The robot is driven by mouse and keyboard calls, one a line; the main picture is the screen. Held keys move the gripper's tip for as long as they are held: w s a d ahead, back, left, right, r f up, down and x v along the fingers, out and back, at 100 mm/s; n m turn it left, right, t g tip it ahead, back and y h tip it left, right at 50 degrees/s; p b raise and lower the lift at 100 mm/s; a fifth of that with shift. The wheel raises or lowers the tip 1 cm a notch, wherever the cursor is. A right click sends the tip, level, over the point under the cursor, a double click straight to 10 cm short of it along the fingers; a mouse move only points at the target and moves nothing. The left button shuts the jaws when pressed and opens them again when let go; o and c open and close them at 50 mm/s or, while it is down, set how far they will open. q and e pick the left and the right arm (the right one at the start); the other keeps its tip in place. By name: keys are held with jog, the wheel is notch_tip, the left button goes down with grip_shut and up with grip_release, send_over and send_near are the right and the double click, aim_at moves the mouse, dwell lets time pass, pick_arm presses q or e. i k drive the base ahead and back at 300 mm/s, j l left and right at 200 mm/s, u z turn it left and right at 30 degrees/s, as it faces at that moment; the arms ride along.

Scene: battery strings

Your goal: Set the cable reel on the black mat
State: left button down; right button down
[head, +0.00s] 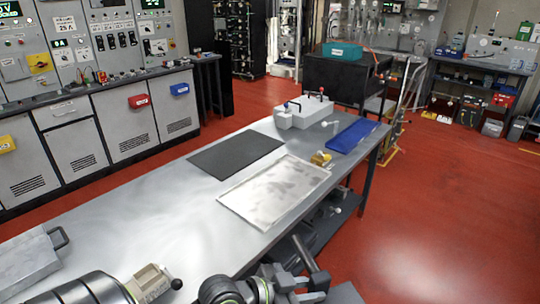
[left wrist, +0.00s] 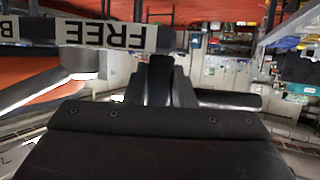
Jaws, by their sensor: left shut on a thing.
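The black mat (head: 235,155) lies flat and bare on the long grey table, left of a pale plate. My left gripper (head: 300,283) is low in the head view, by the table's near right edge and well short of the mat. In the left wrist view, its dark fingers (left wrist: 160,82) are close together, shut on a grey bar-like part (left wrist: 230,100). I cannot tell whether this part belongs to the cable reel. No reel shows clearly in either view. My right gripper cannot be made out.
The pale plate (head: 275,190) lies beside the mat. A grey box with handles (head: 315,112), a blue mat (head: 352,136) and a small yellow object (head: 321,158) are at the table's far end. A grey case (head: 28,262) sits at the near left. Bare tabletop lies between case and mat.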

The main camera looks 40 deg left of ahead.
aim_at(234, 158)
jog(key=i, duration=2)
jog(key=i+u, duration=0.35)
jog(key=i, duration=0.15)
jog(key=i+l+u, duration=0.15)
jog(key=i+u, duration=0.15)
jog(key=i, duration=0.15)
jog(key=i+u, duration=0.15)
jog(key=u, duration=0.25)
jog(key=i+u, duration=0.15)
jog(key=u, duration=0.2)
jog(key=i+u, duration=0.15)
jog(key=u, duration=0.25)
jog(key=i+u, duration=0.15)
jog(key=u, duration=0.2)
jog(key=i+u, duration=0.2)
jog(key=u, duration=0.2)
jog(key=i+l+u, duration=0.15)
jog(key=u, duration=0.2)
